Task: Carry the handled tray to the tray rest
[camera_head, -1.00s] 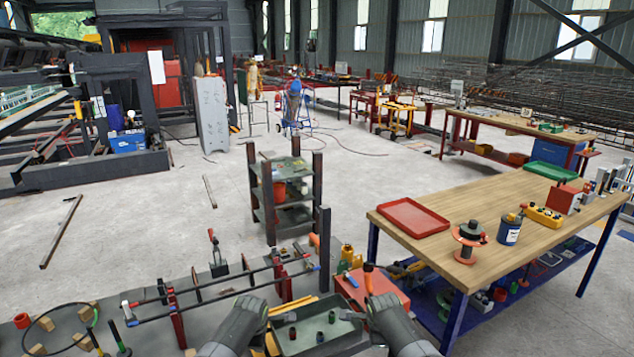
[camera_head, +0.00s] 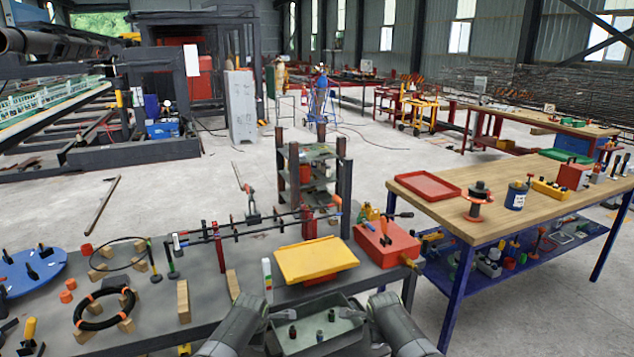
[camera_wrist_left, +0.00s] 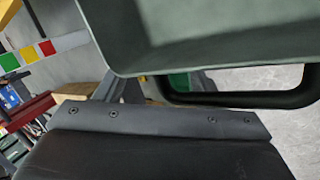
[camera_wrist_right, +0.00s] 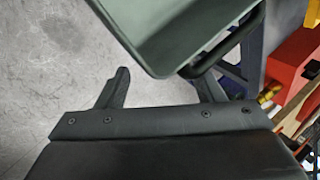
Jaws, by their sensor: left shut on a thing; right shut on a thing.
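The handled tray (camera_head: 290,344), grey-green with dark handles, is held low in front of me with several small dark and green cylinders inside. It looks about level. My left gripper (camera_head: 268,313) is shut on its left-side handle; the tray's wall and black handle (camera_wrist_left: 245,100) fill the left wrist view. My right gripper (camera_head: 362,312) is shut on the right-side handle; that handle (camera_wrist_right: 235,42) shows in the right wrist view. The grasp points are partly hidden. I cannot tell surely which thing is the tray rest; a yellow sloped plate (camera_head: 316,258) stands on the grey bench ahead.
The grey bench (camera_head: 205,290) also bears a red box (camera_head: 388,243), a black ring with orange bands (camera_head: 103,308), wooden blocks and a bar rack. A wooden-topped table (camera_head: 440,205) with a red tray (camera_head: 424,186) stands right. Open floor lies beyond.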

